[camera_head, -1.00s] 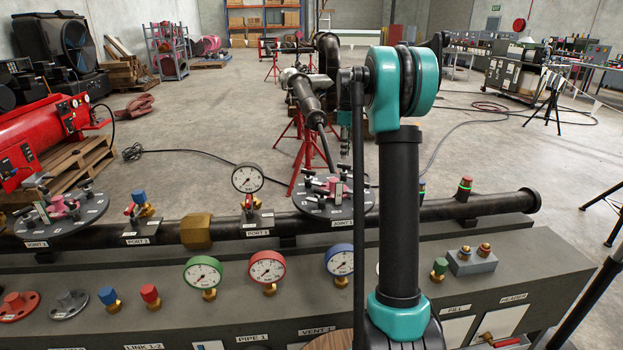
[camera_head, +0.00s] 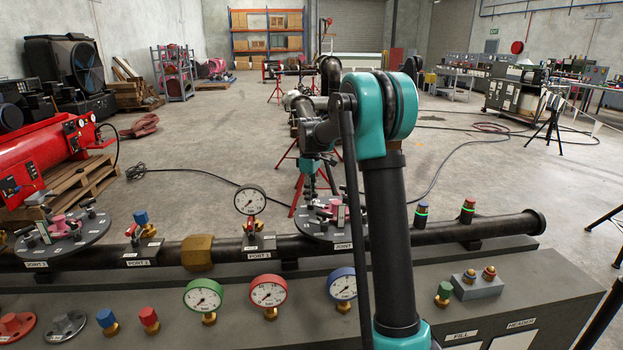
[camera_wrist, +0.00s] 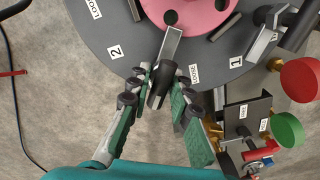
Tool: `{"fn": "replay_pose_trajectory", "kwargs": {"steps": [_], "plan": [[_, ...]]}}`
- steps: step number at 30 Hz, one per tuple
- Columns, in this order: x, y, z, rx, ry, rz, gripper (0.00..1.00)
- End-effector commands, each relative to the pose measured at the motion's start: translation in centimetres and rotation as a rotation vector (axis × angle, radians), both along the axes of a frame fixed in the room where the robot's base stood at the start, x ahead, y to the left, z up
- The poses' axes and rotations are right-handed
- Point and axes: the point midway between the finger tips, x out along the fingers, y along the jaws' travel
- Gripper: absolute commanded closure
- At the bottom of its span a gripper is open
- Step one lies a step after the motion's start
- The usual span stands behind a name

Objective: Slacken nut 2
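In the wrist view, a grey round plate (camera_wrist: 90,25) with a pink centre (camera_wrist: 195,12) carries a silver lever (camera_wrist: 172,45) with a dark end (camera_wrist: 158,92). The nut itself is not clearly seen. My gripper (camera_wrist: 162,88) is open, one finger on each side of the lever's dark end; contact cannot be told. In the head view my gripper (camera_head: 312,172) hangs over the right-hand plate (camera_head: 312,228), partly hidden by my arm.
In the head view a gauge (camera_head: 250,199) stands left of the plate, and a dark pipe (camera_head: 390,225) runs along the bench.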

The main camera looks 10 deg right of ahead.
Motion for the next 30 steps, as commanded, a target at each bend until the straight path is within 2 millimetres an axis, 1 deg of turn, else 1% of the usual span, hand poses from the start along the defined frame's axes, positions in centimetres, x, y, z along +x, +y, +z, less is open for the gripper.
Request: {"fn": "replay_pose_trajectory", "kwargs": {"steps": [30], "plan": [[-0.03,-0.04,0.11,0.001,0.0,1.314,0.8]]}}
